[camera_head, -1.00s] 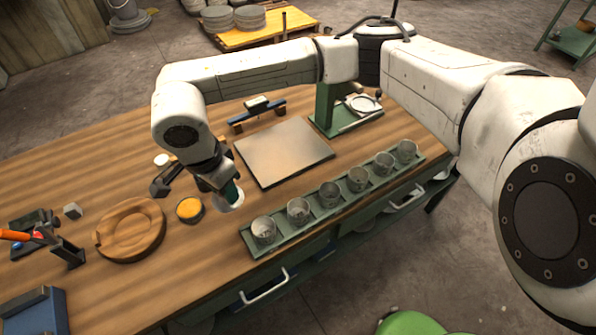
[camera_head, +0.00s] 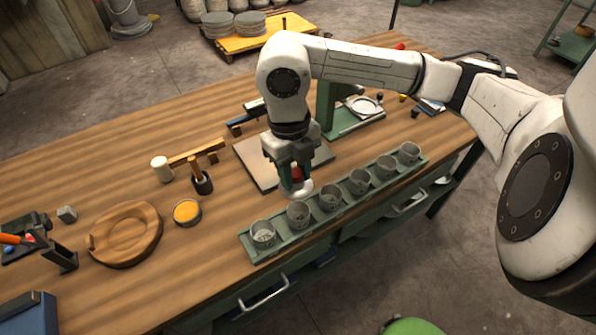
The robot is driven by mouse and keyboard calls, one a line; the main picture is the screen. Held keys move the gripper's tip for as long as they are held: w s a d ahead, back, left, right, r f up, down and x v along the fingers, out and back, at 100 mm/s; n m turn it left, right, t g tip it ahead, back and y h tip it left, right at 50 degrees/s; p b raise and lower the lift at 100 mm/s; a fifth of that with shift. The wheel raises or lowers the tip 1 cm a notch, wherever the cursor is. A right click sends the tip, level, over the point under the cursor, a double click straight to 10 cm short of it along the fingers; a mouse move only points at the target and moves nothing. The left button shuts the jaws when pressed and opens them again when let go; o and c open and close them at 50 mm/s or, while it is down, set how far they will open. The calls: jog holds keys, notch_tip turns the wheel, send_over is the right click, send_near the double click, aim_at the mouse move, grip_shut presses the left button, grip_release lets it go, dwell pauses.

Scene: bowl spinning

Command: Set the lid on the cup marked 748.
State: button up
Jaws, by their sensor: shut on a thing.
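My gripper (camera_head: 295,176) is shut on the red knob of a pale round lid (camera_head: 299,191) and holds it above the bench. The lid is just behind and above the second cup from the left (camera_head: 298,216), near the third cup (camera_head: 330,198). It appears apart from the cups. Several grey cups stand upright in a row in a long green tray (camera_head: 288,242), from the leftmost cup (camera_head: 262,235) to the rightmost cup (camera_head: 409,153). Their tops look open. The markings are too small to read, so I cannot tell which cup is 748.
A flat grey plate (camera_head: 256,165) lies behind my gripper, with a green stand (camera_head: 329,105) beyond it.

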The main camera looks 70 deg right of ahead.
jog(key=shift+s+d+m, duration=0.1)
jog(key=shift+s+m, duration=0.15)
jog(key=shift+m, duration=0.15)
jog(key=shift+f, duration=0.25)
notch_tip(320, 180, down, 6)
jog(key=b, duration=0.3)
jog(key=shift+f, duration=0.2)
jog(key=shift+f+b, duration=1.45)
jog(key=shift+b, duration=0.8)
dwell(1.1)
jog(key=o, duration=1.2)
jog(key=shift+o, duration=0.2)
jog(key=shift+r, duration=0.1)
